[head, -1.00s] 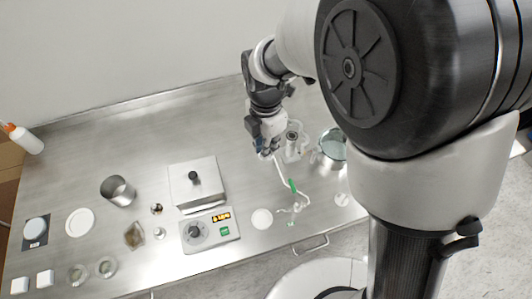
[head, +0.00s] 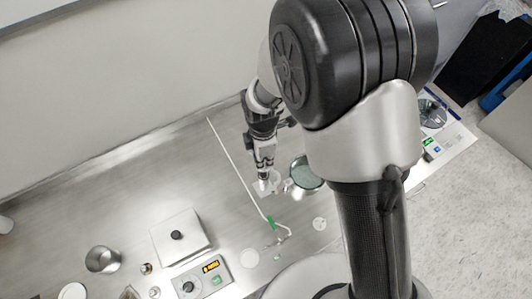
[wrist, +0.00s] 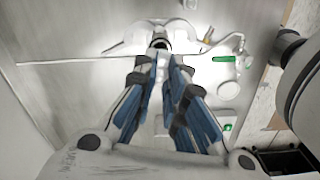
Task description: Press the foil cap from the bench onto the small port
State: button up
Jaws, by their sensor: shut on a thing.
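My gripper (head: 265,178) points down over a clear, pale vessel (head: 268,188) on the steel bench. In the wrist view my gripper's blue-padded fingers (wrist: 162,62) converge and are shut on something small. I take this to be the foil cap, but the fingers hide it and I cannot make out its foil. Just beyond the fingertips is a dark round opening (wrist: 160,43) with pale glass spreading to both sides. I cannot tell whether this is the small port, or whether the held thing touches it.
A long thin white tube (head: 236,168) with a green clip (head: 271,222) lies near the vessel. The back-left bench (head: 150,175) is clear.

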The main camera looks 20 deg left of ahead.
jog(key=shift+s+f+b, duration=0.15)
jog(key=shift+f+b, duration=0.25)
jog(key=shift+f, duration=0.3)
jog(key=shift+f+b, duration=1.6)
jog(key=shift+f, duration=0.65)
jog(key=shift+f+b, duration=0.6)
jog(key=o, duration=0.8)
jog(key=shift+r, duration=0.15)
notch_tip(320, 180, up, 12)
jog(key=shift+f, duration=0.1)
dwell(0.9)
